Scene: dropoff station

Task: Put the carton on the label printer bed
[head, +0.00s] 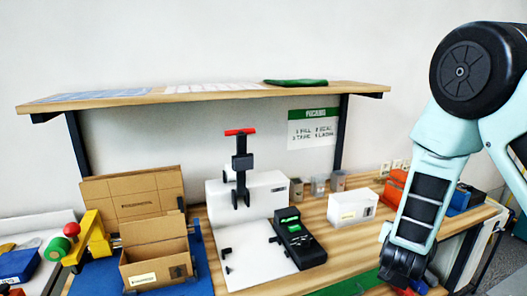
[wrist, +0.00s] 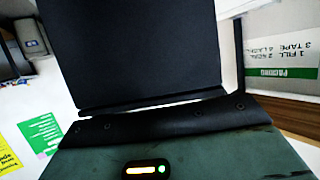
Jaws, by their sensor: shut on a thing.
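The label printer is likely the white machine (head: 262,192) with a red-topped lever, with a flat white bed (head: 250,258) in front; the bed looks bare apart from small black fittings. An open brown carton (head: 157,262) stands on a blue mat left of the bed. A closed white carton (head: 352,206) stands on the table to the right. My gripper is low at the right of the head view, its fingertips cut off or hidden. In the wrist view a dark, flat-faced thing (wrist: 135,50) fills the space beyond my gripper's palm; I cannot tell which object it is.
A black handheld device (head: 298,240) sits beside the bed. Small cups (head: 320,187) stand behind the white carton, orange and blue bins (head: 397,188) at the right. A yellow tape dispenser (head: 92,240) stands at the left. A wooden shelf (head: 215,92) overhangs the back.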

